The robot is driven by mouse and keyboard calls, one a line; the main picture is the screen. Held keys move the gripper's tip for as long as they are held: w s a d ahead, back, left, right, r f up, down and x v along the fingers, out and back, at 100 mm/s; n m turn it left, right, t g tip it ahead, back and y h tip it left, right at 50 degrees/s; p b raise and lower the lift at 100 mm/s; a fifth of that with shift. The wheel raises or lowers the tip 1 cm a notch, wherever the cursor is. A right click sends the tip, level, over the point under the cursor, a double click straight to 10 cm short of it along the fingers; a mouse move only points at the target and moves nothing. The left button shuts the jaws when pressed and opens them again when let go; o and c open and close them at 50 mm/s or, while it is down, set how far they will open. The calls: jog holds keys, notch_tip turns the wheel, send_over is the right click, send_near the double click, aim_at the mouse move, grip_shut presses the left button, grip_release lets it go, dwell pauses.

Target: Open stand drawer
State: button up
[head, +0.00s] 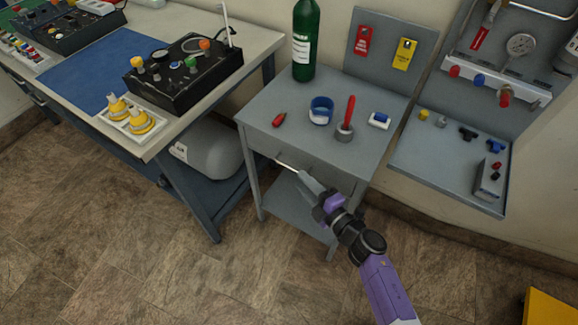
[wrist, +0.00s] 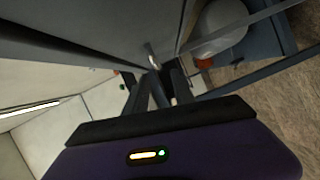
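The grey stand (head: 262,112) is in the middle of the head view, with small items on its top. Its drawer front lies just below the top and looks flush with the stand. A thin pale handle (head: 286,165) shows on that front. My gripper (head: 302,178) reaches up from the lower right to the drawer front, close to the handle, and hides part of the front. In the wrist view, my gripper's dark fingers (wrist: 160,84) are apart, and a bright bit of the handle (wrist: 153,62) shows near their tips. I cannot tell whether they touch it.
On the stand are a green bottle (head: 304,45), a blue tape roll (head: 321,110) and a red-handled tool (head: 346,117). A workbench (head: 245,50) stands left, with a grey tank (head: 210,150) beneath. A wall panel (head: 450,165) is at right. The floor (head: 120,235) in front is clear.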

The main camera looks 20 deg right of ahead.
aim_at(289, 167)
jog(key=b+x, duration=0.1)
jog(key=x, duration=0.6)
jog(key=shift+w, duration=0.3)
grip_shut()
dwell(1.2)
